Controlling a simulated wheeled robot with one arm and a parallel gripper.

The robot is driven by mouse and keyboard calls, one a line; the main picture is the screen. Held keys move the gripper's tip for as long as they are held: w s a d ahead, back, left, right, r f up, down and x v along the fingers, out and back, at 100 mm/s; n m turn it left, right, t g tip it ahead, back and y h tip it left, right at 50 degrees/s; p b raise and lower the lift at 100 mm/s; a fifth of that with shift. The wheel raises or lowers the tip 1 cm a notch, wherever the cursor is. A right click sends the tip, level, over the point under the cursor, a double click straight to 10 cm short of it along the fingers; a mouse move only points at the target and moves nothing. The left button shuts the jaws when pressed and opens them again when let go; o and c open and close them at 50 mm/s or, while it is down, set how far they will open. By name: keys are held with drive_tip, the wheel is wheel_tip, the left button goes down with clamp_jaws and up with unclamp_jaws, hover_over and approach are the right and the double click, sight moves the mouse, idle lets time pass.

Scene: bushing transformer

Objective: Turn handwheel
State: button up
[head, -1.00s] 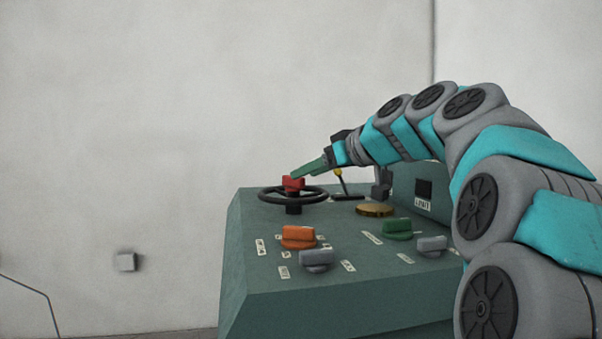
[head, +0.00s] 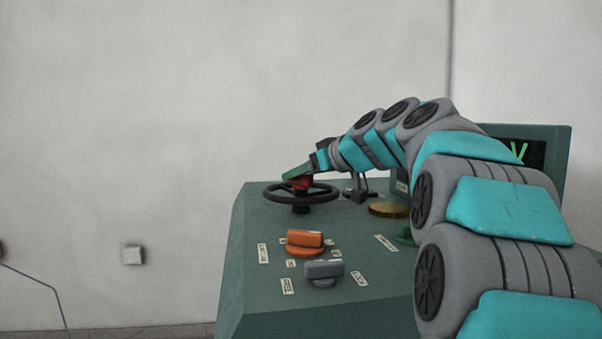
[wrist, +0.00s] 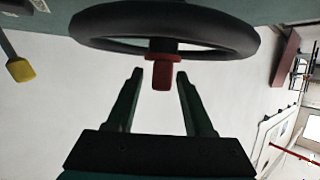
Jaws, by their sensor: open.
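The handwheel (head: 334,191) is a black ring on a short post at the back left of the green console top. It also shows at the top of the wrist view (wrist: 222,42). A red piece (head: 303,183) stands at its middle in the head view; in the wrist view this red piece (wrist: 162,76) hangs below the ring. My gripper (wrist: 159,75) is open, its two fingers on either side of the red piece, with visible gaps. In the head view my gripper (head: 290,174) reaches from the right, just over the wheel. Contact with the red piece cannot be told.
The console (head: 245,270) carries an orange knob (head: 305,240), a grey knob (head: 323,270) and a brass disc (head: 388,210). A yellow-tipped lever (wrist: 20,70) shows in the wrist view. A screen (head: 520,152) stands behind my arm. The wall behind is bare.

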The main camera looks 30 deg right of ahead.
drive_tip(key=shift+c, duration=0.2)
clamp_jaws()
idle(1.3)
